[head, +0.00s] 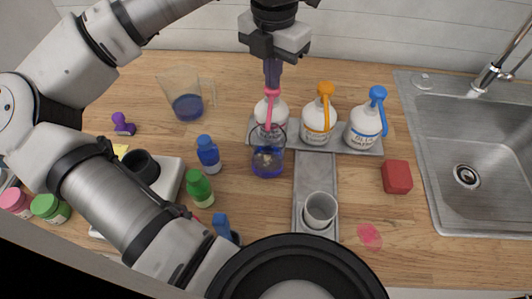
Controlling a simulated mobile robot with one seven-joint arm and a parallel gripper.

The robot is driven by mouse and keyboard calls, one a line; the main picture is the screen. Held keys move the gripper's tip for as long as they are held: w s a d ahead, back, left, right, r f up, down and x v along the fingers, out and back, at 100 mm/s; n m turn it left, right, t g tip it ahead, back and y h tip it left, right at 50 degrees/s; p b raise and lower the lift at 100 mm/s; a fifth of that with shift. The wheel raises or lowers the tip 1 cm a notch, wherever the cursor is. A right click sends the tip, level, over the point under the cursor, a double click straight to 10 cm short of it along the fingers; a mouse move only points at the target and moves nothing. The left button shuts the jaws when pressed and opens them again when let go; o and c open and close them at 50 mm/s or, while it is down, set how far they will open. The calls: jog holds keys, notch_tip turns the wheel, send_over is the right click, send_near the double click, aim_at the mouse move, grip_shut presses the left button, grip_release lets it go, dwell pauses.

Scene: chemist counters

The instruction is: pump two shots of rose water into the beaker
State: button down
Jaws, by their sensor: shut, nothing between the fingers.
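A white pump bottle with a pink pump (270,110) stands at the left end of a grey tray, its label mostly hidden. Its pink spout reaches toward me over a clear glass beaker (268,161). The beaker stands upright in front of the bottle and has dark blue-purple liquid in it. My gripper (272,84) is directly above the pink pump head, pointing down, with its fingers shut and nothing held between them. The fingertips are at the pump head; I cannot tell for certain if they touch it.
Orange-pump (318,123) and blue-pump (364,127) bottles stand to the right on the grey tray (350,150). A jug (187,106) is behind left; blue (208,154) and green (199,188) bottles are left. A grey cup (319,211), red block (396,177) and sink (475,150) are right.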

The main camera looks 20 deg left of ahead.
dwell(0.3)
jog(key=shift+r+p, duration=0.95)
jog(key=shift+r, duration=0.4)
jog(key=shift+r, duration=0.1)
notch_tip(320, 180, up, 6)
jog(key=p, duration=0.3)
jog(key=shift+s+f, duration=0.1)
jog(key=shift+f, duration=0.1)
